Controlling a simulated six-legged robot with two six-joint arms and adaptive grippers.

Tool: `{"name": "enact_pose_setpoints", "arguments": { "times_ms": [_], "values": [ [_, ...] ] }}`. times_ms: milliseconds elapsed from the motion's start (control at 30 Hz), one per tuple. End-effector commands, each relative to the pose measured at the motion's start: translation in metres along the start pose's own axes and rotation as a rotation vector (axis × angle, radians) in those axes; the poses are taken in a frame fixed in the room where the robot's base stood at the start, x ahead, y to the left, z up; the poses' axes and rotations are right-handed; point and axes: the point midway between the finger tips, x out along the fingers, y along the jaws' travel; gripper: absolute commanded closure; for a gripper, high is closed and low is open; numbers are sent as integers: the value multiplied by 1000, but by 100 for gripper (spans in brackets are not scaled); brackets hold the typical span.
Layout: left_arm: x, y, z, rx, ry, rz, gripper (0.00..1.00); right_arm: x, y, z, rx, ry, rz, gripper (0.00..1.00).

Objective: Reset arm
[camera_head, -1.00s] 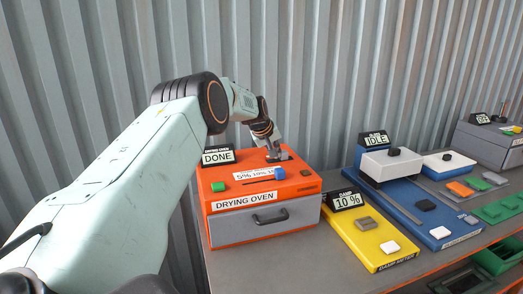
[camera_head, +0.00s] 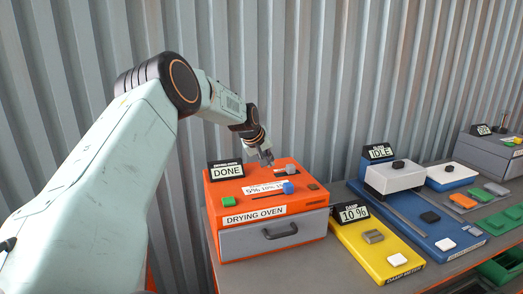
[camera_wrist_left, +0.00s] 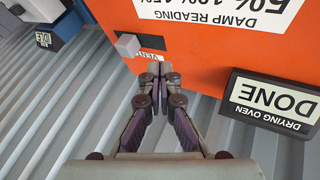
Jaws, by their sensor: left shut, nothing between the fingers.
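My left gripper (camera_head: 264,159) is above the back edge of the orange drying oven (camera_head: 222,192), apart from it. In the left wrist view my gripper (camera_wrist_left: 154,72) has its fingertips together with nothing between them, close to a grey vent knob (camera_wrist_left: 127,45) on the oven top. The drying oven display (camera_head: 226,171) reads DONE; it also shows in the left wrist view (camera_wrist_left: 270,103). The oven's grey drawer (camera_head: 250,240) is closed. On the oven top are a green button (camera_head: 221,190) and a blue slider knob (camera_head: 289,188). My right gripper is not in view.
A yellow damp meter (camera_head: 372,258) showing 10 % stands right of the oven. Beyond it is a blue station with a white block (camera_head: 393,178) and an IDLE sign (camera_head: 378,152). Green trays (camera_head: 495,222) lie far right. A corrugated wall (camera_head: 330,80) stands behind.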

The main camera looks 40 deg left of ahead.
Motion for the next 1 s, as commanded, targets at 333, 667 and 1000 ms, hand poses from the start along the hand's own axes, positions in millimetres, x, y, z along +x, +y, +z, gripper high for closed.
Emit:
{"name": "enact_pose_setpoints", "arguments": {
  "times_ms": [333,667,1000],
  "values": [
    [-44,0,0,-2,-1,2,100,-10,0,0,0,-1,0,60],
    [-54,-2,0,-1,-1,0,100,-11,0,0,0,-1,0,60],
    [-55,-3,1,0,0,0,100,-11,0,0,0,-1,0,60]
  ]
}}
